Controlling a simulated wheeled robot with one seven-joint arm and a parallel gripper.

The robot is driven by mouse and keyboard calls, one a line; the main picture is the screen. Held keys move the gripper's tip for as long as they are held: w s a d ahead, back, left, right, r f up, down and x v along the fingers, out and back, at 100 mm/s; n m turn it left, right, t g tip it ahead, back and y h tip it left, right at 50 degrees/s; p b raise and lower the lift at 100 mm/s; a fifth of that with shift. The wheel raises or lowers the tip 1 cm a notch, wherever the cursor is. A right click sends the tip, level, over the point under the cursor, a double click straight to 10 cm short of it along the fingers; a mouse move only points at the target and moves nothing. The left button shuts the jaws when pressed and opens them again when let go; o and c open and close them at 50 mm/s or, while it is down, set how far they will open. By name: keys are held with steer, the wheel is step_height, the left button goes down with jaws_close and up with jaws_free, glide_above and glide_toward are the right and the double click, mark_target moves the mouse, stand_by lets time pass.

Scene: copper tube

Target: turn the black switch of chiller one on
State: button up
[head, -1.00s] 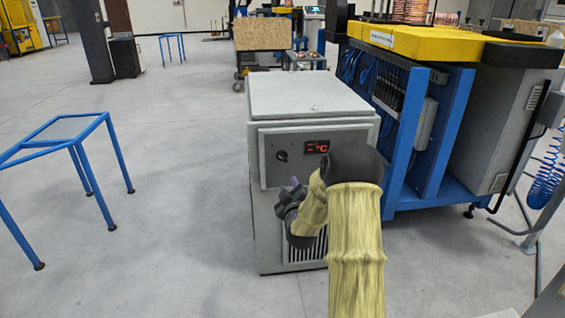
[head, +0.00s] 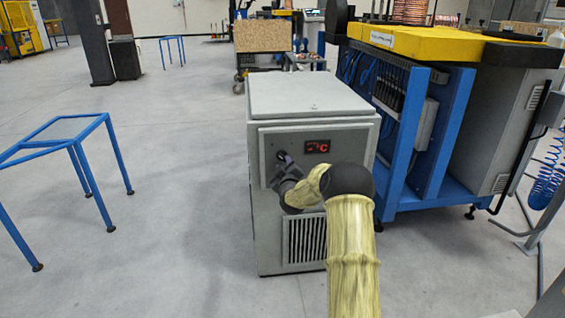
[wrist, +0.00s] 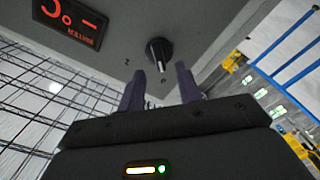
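The chiller (head: 306,100) is a grey cabinet with a red lit display (head: 317,146) on its front panel. The black switch (wrist: 158,52) is a small round knob on that panel, plain in the wrist view; in the head view my gripper largely covers it. My gripper (wrist: 161,72) is open and empty. Its two fingers point at the panel, one to each side of the switch's line, with the knob beyond the fingertips. They appear close to the knob but apart from it. In the head view my gripper (head: 285,162) is at the panel's left part.
A vent grille (head: 305,240) is low on the chiller's front. A blue-framed machine (head: 425,150) with a yellow top stands close on the right. A blue table frame (head: 75,145) stands at the left, with clear floor between it and the chiller.

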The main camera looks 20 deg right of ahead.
mark_target(282, 158)
steer(key=shift+x, duration=1.9)
jaws_close()
